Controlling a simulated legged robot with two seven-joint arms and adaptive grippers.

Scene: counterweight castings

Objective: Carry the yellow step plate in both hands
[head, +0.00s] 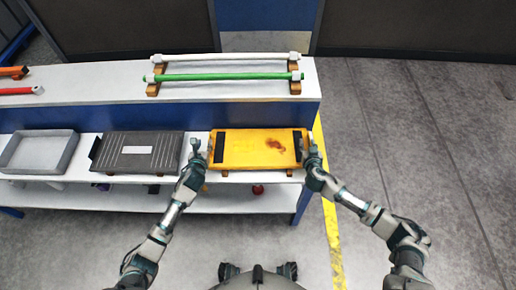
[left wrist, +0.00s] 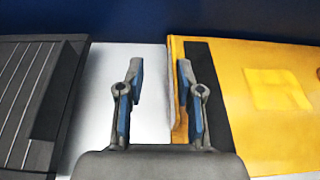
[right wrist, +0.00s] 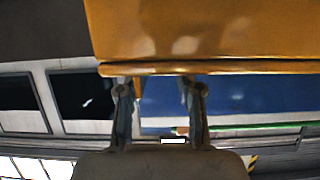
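The yellow step plate (head: 240,149), with dark strips near its ends and a reddish-brown patch, lies flat on wooden blocks on the white bench. It also shows in the left wrist view (left wrist: 265,95) and right wrist view (right wrist: 230,35). My left gripper (head: 197,148) is at its left end; in the left wrist view its fingers (left wrist: 160,72) are apart, one overlapping the plate's edge, the other over bare bench. My right gripper (head: 309,151) is at the right end; its fingers (right wrist: 160,85) are apart at the plate's edge. I cannot tell whether either touches.
A dark ribbed plate (head: 165,155) lies left of the yellow plate, with a narrow gap. A grey tray (head: 67,153) is further left. A green bar (head: 225,77) and a white bar rest on wooden supports behind. Floor to the right is clear.

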